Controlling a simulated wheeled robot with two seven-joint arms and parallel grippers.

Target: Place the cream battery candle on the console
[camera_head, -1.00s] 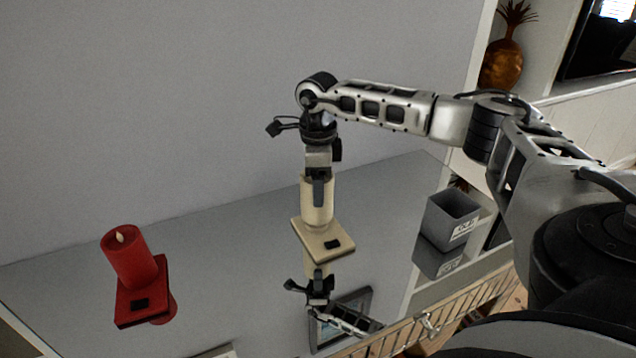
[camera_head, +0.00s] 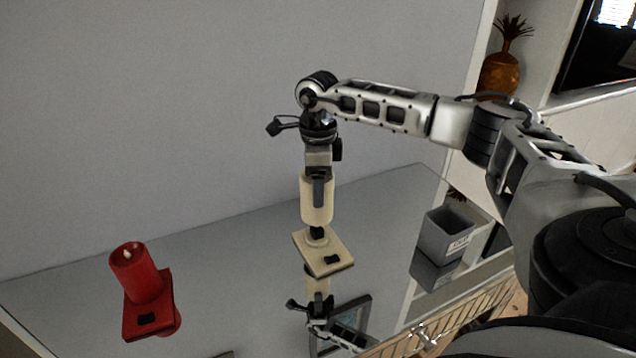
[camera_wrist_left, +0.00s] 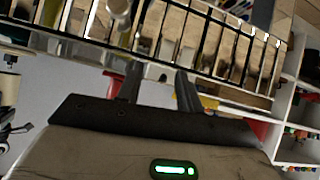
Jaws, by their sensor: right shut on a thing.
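The cream battery candle (camera_head: 317,210) is an upright cylinder in the middle of the head view. My right gripper (camera_head: 318,190) is shut on its upper part from above. The console (camera_head: 230,295) is a glossy grey surface that mirrors the candle and the gripper. My left gripper (camera_wrist_left: 158,80) shows in the left wrist view with its fingers apart and nothing between them.
A red candle (camera_head: 135,272) stands on a red square plate (camera_head: 160,312) at the left of the console. A grey bin (camera_head: 447,234) stands at its right. A slatted rail (camera_head: 455,325) runs along the front right. The console between the two candles is clear.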

